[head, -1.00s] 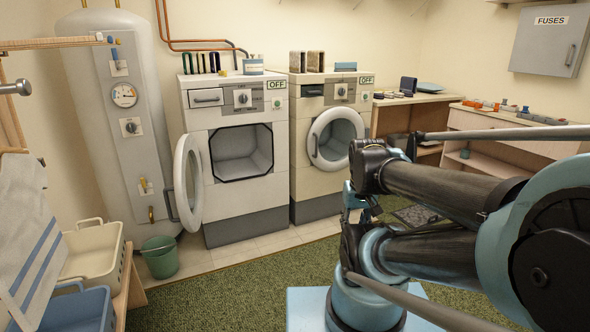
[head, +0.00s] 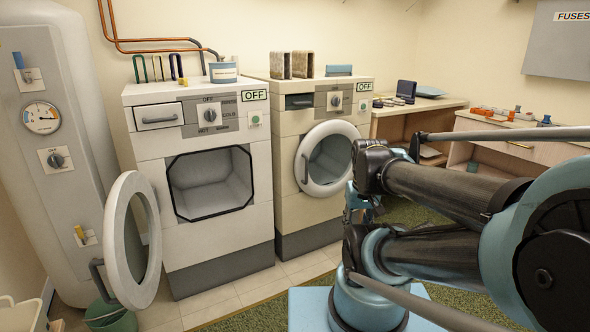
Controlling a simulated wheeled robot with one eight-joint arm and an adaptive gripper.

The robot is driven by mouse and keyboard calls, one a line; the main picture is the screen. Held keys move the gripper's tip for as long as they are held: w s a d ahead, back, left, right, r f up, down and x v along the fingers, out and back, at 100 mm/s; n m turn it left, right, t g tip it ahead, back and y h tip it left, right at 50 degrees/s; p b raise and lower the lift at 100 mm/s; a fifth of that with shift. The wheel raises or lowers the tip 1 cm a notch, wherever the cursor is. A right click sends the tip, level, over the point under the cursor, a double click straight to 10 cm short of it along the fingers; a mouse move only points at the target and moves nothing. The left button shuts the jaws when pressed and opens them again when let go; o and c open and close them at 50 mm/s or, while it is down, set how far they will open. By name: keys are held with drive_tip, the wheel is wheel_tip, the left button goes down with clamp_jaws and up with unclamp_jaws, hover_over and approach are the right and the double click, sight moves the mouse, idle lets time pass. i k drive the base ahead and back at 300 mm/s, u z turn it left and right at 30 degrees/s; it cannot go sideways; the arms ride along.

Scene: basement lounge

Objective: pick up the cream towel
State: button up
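I see no cream towel in the head view now. My folded arm fills the right side of the view, and I cannot make out its gripper. The left front-loading machine (head: 215,248) has its round door (head: 133,241) swung wide open to the left. Its opening (head: 210,182) shows a pale grey inside with no cloth visible. The right machine (head: 290,205) has its round door (head: 327,159) in front of its opening, seemingly ajar, and its inside is mostly hidden.
A grey boiler tank (head: 45,170) stands at the left. A green bucket (head: 108,318) and a cream basket's corner (head: 22,314) show at the lower left. A wooden desk (head: 415,108) and a counter (head: 495,135) with small items stand behind my arm. Tiled floor (head: 240,300) lies before the machines.

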sight(304, 65)
drive_tip(key=z, duration=0.1)
drive_tip(key=i, duration=1.45)
drive_tip(key=z, duration=0.1)
